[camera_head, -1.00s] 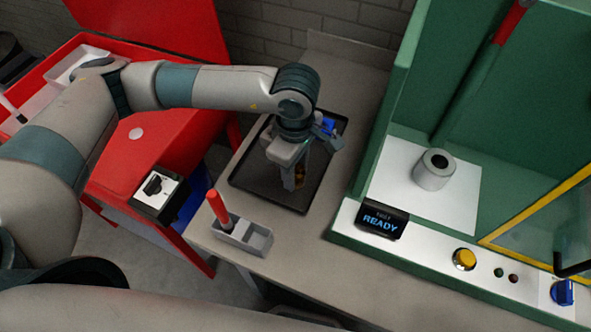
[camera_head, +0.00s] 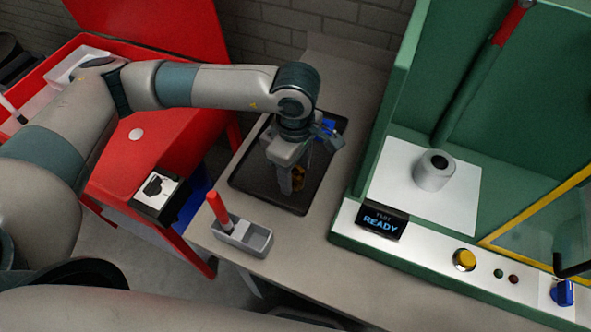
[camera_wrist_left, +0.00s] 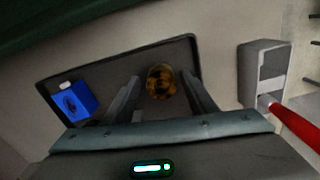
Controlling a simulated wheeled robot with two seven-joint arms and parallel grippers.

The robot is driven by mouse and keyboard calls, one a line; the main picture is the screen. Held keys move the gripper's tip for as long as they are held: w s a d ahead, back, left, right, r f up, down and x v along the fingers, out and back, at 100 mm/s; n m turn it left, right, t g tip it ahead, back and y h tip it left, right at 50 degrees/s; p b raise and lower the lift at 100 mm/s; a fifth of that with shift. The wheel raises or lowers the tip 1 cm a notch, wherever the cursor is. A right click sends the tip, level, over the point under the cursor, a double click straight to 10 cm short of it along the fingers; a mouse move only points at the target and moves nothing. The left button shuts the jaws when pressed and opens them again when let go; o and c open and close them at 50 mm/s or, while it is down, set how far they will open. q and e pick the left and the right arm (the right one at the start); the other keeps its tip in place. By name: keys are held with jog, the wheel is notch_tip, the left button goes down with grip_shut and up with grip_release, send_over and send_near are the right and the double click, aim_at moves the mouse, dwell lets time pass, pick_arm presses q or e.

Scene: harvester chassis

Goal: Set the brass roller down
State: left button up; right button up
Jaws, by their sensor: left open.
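The brass roller (camera_wrist_left: 161,82) stands on the black tray (camera_wrist_left: 100,58), between the open fingers of my left gripper (camera_wrist_left: 160,90) in the left wrist view. A gap shows on each side of it. In the head view the brass roller (camera_head: 298,174) is small and partly hidden by my left gripper (camera_head: 293,182). The tray (camera_head: 262,190) lies on the bench. My right gripper is not in view.
A blue block (camera_wrist_left: 72,102) sits in the tray. A grey holder (camera_head: 243,238) with a red-handled tool stands in front. The green test machine (camera_head: 365,155) with a grey cylinder (camera_head: 434,171) is at right. A red cabinet (camera_head: 135,160) stands left.

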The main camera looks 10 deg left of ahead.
aim_at(296, 172)
pick_arm(q)
notch_tip(296, 172, up, 12)
jog(key=b, duration=0.3)
jog(key=shift+f, duration=0.15)
jog(key=shift+d, duration=0.1)
dwell(0.3)
